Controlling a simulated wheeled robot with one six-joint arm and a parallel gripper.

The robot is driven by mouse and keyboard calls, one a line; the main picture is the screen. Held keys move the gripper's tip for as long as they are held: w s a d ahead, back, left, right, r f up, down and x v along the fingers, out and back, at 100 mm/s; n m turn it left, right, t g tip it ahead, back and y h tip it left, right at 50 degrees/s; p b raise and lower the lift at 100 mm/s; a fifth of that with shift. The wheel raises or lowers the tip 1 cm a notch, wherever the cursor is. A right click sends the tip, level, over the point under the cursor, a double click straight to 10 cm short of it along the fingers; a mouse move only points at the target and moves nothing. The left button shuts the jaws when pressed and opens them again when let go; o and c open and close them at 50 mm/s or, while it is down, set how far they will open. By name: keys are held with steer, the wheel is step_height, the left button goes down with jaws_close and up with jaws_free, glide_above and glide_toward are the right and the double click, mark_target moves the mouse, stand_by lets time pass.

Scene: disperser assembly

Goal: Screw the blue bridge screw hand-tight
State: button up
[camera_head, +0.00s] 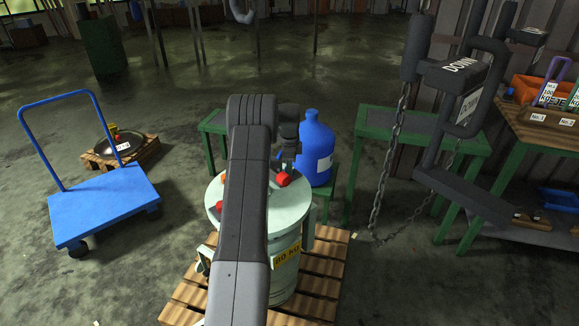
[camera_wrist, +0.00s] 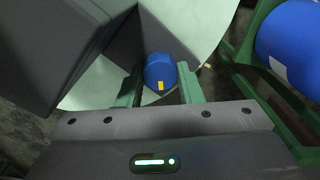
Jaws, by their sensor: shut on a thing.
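The blue bridge screw (camera_wrist: 158,68) is a round blue knob with a small yellow mark, seen in the wrist view at the pale green lid (camera_wrist: 212,22). My gripper (camera_wrist: 160,88) has its two green fingers on either side of the knob and is shut on it. In the head view my arm hides most of the gripper and the screw. The lid (camera_head: 298,208) tops a drum (camera_head: 284,277) with a yellow "80 kg" label. The screw's thread and how deep it sits are hidden.
Two red knobs (camera_head: 283,179) (camera_head: 219,205) show on the lid. The drum stands on a wooden pallet (camera_head: 325,268). A large blue bottle (camera_head: 317,145) stands close behind it. A blue trolley (camera_head: 105,200) is at left; a chain with a dark hoist control (camera_head: 465,85) hangs at right.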

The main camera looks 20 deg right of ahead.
steer(key=o, duration=1)
step_height(320, 180, up, 14)
steer(key=shift+f, duration=0.1)
steer(key=c, duration=0.4)
steer(key=shift+s+d, duration=0.1)
steer(key=shift+d, duration=0.05)
